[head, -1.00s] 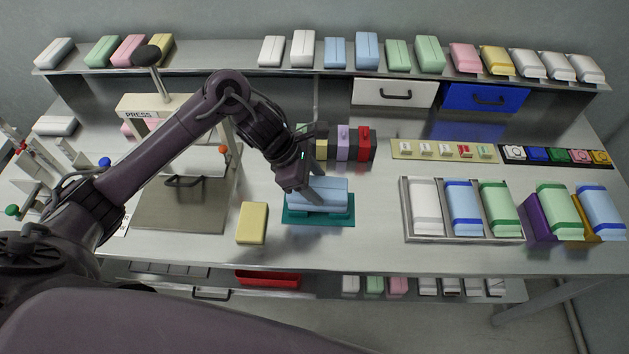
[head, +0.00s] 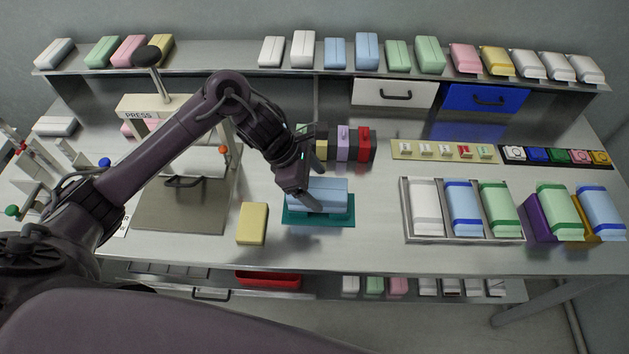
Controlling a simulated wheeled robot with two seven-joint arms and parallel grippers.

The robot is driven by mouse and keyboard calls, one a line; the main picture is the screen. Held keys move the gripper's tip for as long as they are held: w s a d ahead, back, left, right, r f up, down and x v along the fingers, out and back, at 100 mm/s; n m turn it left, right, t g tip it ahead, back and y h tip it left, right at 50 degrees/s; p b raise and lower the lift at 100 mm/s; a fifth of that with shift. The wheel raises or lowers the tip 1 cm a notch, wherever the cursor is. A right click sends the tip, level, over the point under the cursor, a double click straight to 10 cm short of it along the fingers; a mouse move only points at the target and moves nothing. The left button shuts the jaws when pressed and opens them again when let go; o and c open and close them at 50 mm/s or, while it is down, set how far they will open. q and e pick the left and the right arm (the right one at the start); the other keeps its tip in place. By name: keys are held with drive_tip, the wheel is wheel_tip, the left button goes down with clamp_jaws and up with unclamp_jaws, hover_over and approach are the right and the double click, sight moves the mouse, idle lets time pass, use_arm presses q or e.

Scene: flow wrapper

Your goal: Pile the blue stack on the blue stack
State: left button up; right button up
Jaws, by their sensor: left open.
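A light blue stack (head: 331,191) lies on a teal mat (head: 345,217) at the middle of the table. I cannot tell whether it is one block or two, one on the other. My left gripper (head: 309,199) is open, tilted down at the left part of this stack, with a finger in front of it. Whether it touches the stack is unclear, and the far finger is hidden. My right gripper is not in view.
A yellow block (head: 252,223) lies just left of the mat. A press (head: 181,205) stands further left. A metal tray (head: 407,226) with white, blue-banded and green-banded packs is to the right. Dark coloured boxes (head: 343,144) stand behind. Bare table lies between mat and tray.

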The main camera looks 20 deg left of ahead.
use_arm(q)
drive_tip(key=v, duration=0.7)
drive_tip(key=shift+a+r, duration=0.15)
drive_tip(key=shift+r, duration=0.2)
drive_tip(key=shift+s+f, duration=0.1)
